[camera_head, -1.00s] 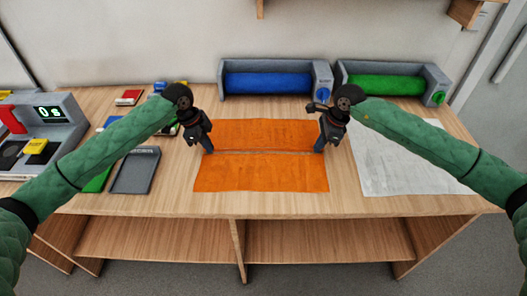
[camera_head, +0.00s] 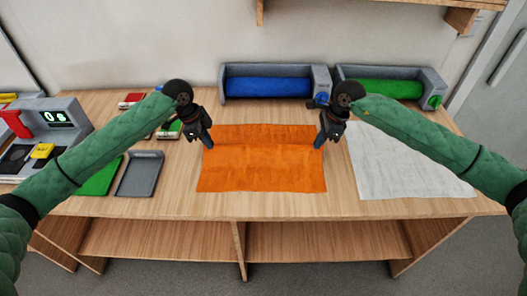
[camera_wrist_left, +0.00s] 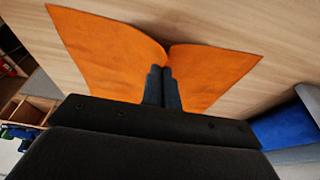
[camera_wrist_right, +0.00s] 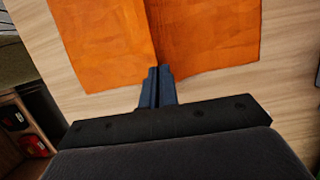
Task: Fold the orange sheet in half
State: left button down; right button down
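The orange sheet (camera_head: 262,172) lies on the table, with a raised ridge running left to right across it between my grippers. My left gripper (camera_head: 209,146) is at the ridge's left end. In the left wrist view its fingers (camera_wrist_left: 162,72) are together and the sheet (camera_wrist_left: 105,50) rises to them, pinched at its edge. My right gripper (camera_head: 320,144) is at the ridge's right end. In the right wrist view its fingers (camera_wrist_right: 158,72) are together where the sheet's crease (camera_wrist_right: 154,40) meets its edge. The fingertips hide the pinched cloth.
A blue roll (camera_head: 268,84) and a green roll (camera_head: 385,88) stand in grey holders behind. A white sheet (camera_head: 410,165) lies at right. A grey tray (camera_head: 139,176), a green sheet (camera_head: 98,178) and a scale (camera_head: 45,135) are at left. Bare wood (camera_head: 262,205) lies in front.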

pick_arm(q)
jog(key=shift+r, duration=0.35)
pick_arm(e)
jog(key=shift+r, duration=0.35)
